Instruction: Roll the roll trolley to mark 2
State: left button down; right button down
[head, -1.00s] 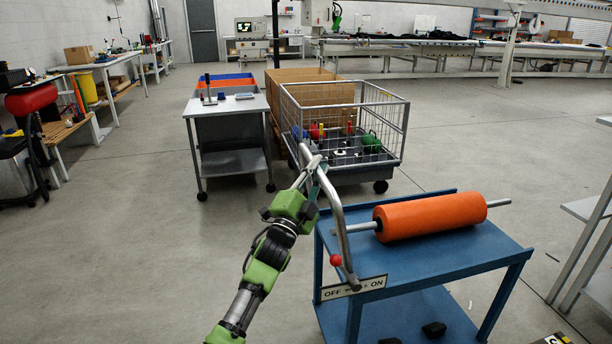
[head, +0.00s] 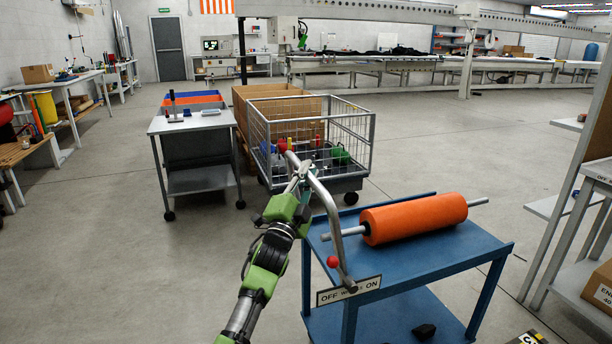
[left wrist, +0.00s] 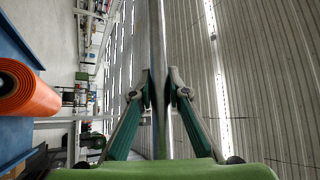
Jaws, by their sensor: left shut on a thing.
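The roll trolley (head: 440,262) is a blue two-shelf cart in front of me at the right. An orange roll (head: 414,218) on a metal bar lies across its top; the roll also shows in the left wrist view (left wrist: 30,92). A bent grey handle (head: 328,204) with a red knob rises at its left end, above a plate reading OFF and ON. My left gripper (head: 302,176) is shut on the upper part of this handle. In the left wrist view both fingers (left wrist: 158,92) close around the grey bar. My right gripper is not in view. Mark 2 cannot be made out.
A wire cage cart (head: 345,135) and a grey table cart (head: 204,180) stand ahead. A shelf rack (head: 590,270) with a cardboard box stands close on the right. The floor at left is open.

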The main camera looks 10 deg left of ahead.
pick_arm(q)
jog(key=c, duration=1.9)
grip_release()
jog(key=v, duration=1.2)
jog(key=shift+d+f, duration=0.1)
